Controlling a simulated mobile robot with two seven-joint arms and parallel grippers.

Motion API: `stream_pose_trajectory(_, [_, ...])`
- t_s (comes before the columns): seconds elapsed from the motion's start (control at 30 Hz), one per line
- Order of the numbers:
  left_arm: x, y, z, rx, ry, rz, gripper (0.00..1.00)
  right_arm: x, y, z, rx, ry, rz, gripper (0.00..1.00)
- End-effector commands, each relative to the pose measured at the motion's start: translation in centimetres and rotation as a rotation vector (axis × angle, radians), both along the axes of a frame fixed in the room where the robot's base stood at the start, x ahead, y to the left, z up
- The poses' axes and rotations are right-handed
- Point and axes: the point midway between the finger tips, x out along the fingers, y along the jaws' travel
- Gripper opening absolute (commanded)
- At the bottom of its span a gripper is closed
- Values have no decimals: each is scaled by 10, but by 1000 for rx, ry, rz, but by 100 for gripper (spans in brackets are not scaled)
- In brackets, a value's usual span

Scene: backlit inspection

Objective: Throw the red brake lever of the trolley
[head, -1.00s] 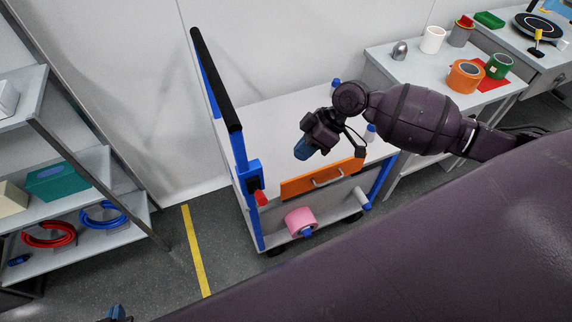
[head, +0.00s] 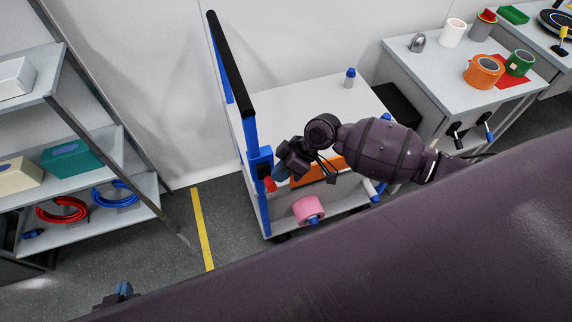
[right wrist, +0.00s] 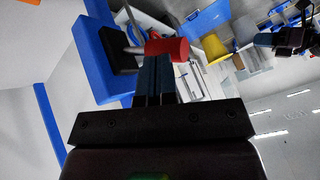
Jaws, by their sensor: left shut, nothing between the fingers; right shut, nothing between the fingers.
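The trolley (head: 241,130) has blue posts, a pale deck and a black-topped handle. A blue housing (head: 260,162) on its near post carries the red brake lever (head: 270,184), which points down and outward. My right gripper (head: 280,173) is shut and empty, its blue fingertips close beside the lever. In the right wrist view, the red lever end (right wrist: 168,48) lies right at the tips of my shut fingers (right wrist: 155,75); I cannot tell whether they touch. My left gripper (head: 122,291) shows at the lower left, small and partly hidden.
The trolley's orange drawer front (head: 320,172) is partly behind my right arm. A pink roll (head: 308,209) sits low on the trolley. A shelf rack (head: 90,150) stands left, a table (head: 440,70) right. Floor by the yellow line (head: 202,232) is clear.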

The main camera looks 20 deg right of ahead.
Motion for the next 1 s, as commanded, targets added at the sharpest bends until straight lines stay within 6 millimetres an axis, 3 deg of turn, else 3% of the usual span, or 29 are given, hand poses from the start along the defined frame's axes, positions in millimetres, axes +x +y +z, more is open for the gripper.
stream_pose_trajectory(1.0, [5, -1, -1, 1, -8, -4, 0, -7, 1, -9, -4, -120, 1, 0])
